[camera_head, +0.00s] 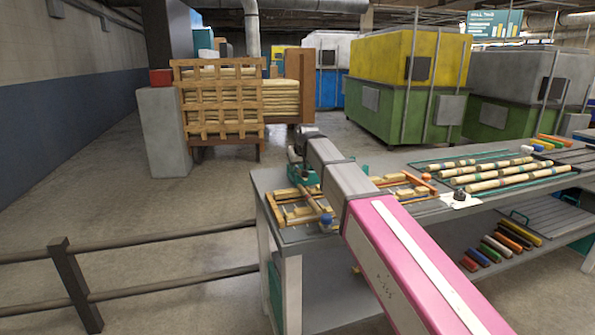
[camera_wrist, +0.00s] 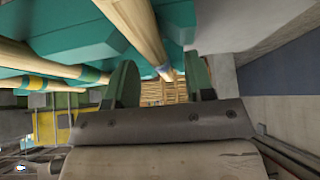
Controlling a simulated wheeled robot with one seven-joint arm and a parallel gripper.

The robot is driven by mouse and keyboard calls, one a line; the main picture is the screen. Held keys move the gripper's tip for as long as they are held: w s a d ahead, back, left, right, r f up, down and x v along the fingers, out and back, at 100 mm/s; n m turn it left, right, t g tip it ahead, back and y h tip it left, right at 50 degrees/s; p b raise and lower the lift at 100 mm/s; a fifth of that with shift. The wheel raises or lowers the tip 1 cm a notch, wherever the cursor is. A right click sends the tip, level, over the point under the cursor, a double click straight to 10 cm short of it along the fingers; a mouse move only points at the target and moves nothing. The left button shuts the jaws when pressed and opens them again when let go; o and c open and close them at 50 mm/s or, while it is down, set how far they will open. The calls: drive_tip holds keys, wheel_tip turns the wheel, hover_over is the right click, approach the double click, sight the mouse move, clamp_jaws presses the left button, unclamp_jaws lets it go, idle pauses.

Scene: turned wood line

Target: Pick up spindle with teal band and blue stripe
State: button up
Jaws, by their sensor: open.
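In the wrist view my gripper (camera_wrist: 160,66) is open, with its two dark green fingers apart. A pale wooden spindle (camera_wrist: 132,18) runs down toward the space between the fingers and has a blue stripe near its end. I cannot make out a teal band on it. Two more spindles lie to the left: one (camera_wrist: 70,68) has a blue-teal band near its end, the other (camera_wrist: 60,85) yellow and blue bands. They lie by teal supports (camera_wrist: 75,42). In the head view my arm hides most of the gripper, above the workbench's left end.
The workbench (camera_head: 400,158) carries a rack of pale banded spindles (camera_head: 495,180) at right and orange wooden frames (camera_head: 405,187) nearer the arm. Coloured rods (camera_head: 500,245) lie on the lower shelf. A dark railing (camera_head: 160,237) stands at front left.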

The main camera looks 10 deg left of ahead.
drive_tip(key=shift+w+a+f, duration=0.1)
drive_tip(key=shift+f, duration=0.1)
clamp_jaws()
drive_tip(key=shift+r, duration=0.15)
